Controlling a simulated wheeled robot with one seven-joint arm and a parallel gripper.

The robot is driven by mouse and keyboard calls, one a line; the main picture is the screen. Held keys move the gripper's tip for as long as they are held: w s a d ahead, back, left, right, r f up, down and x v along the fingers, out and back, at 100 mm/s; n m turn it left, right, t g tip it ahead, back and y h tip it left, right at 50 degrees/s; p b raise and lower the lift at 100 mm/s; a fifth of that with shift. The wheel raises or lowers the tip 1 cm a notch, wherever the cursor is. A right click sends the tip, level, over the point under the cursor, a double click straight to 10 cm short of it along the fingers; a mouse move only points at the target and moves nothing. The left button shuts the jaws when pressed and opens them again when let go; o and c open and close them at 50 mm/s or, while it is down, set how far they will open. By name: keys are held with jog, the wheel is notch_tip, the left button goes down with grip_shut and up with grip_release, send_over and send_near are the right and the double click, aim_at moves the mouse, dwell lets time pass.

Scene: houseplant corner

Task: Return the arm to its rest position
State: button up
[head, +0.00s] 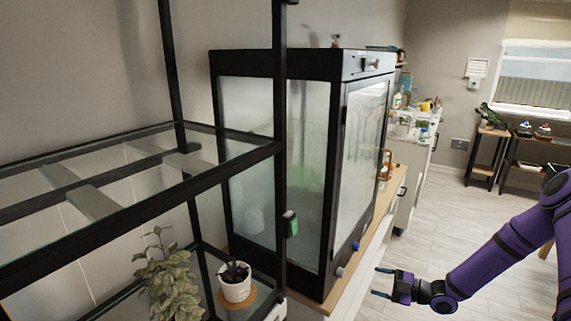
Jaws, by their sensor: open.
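My gripper (384,283) is at the lower right of the head view, at the end of my purple arm. Its two thin fingers point left and are apart, with nothing between them. It is over the pale floor, to the right of the white cabinet under the glass case. It appears clear of the cabinet, but the exact gap cannot be told. My arm slopes from the right edge down to the gripper.
A black-framed glass case (306,165) stands at centre. A black metal shelf (140,194) with glass panes fills the left. A white pot (236,284) and a leafy plant (167,284) are low there. The floor (450,215) at right is open.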

jog(key=s+a+r+n+g+h, duration=0.1)
jog(key=s+r+n+g+h, duration=0.2)
jog(key=r+n, duration=0.7)
jog(key=s+a+r+n+g+h, duration=0.2)
jog(key=s+r+n+g, duration=0.15)
jog(key=r+n, duration=0.55)
jog(key=s+a+r+n+g+h, duration=0.1)
jog(key=s+r+n+g+h, duration=0.2)
jog(key=r+n, duration=0.7)
jog(key=s+d+r+n+t+h, duration=0.1)
jog(key=s+r+n+t+h, duration=0.2)
jog(key=s+r+n, duration=0.6)
jog(key=s+d+r+n+t+h, duration=0.1)
jog(key=s+r+n+t+h, duration=0.3)
jog(key=s+r+n, duration=0.4)
jog(key=s+n, duration=0.4)
jog(key=s, duration=0.1)
jog(key=shift+r+n+h, duration=0.3)
jog(key=shift+r, duration=0.05)
